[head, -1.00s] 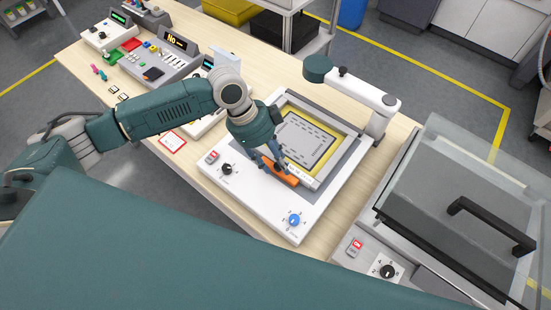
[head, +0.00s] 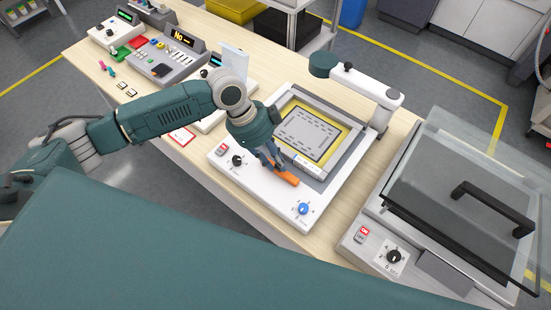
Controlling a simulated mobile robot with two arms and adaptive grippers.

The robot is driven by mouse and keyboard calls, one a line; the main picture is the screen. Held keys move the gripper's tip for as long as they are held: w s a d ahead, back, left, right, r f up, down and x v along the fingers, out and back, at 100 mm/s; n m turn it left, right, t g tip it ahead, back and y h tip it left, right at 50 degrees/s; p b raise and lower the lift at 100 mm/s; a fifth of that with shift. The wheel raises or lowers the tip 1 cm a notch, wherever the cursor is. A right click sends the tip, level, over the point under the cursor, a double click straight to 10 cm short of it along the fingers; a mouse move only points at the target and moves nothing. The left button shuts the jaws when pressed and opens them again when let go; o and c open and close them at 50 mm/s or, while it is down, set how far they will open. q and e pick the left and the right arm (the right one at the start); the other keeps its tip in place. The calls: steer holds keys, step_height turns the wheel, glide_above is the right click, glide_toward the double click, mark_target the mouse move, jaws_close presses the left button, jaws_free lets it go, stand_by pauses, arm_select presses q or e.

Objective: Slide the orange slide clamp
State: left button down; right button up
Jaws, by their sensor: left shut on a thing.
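The orange slide clamp (head: 283,179) is a short bar on the white top of a bench device (head: 252,200), in front of the grey frame with a yellow border (head: 346,138). A gap of white surface shows between the clamp and the frame's near edge. My left gripper (head: 273,166) reaches down from above and is shut on the clamp, and it hides the clamp's left part. My right gripper is not in view.
A black knob (head: 237,160) and a blue knob (head: 303,208) flank the clamp. A white overhead arm (head: 375,92) stands behind the frame. A device with a clear lid (head: 455,180) is at right. Control boxes (head: 165,58) stand at the far left of the table.

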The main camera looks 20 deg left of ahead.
arm_select(q)
steer(key=shift+s+d+f, duration=0.1)
steer(key=shift+s+f, duration=0.15)
steer(key=shift+f, duration=0.05)
steer(key=c, duration=1.7)
jaws_free()
steer(key=shift+o, duration=0.8)
steer(key=shift+r, duration=0.15)
steer(key=shift+w+r, duration=0.15)
steer(key=shift+r, duration=0.15)
steer(key=v, duration=1.1)
steer(key=shift+r, duration=0.2)
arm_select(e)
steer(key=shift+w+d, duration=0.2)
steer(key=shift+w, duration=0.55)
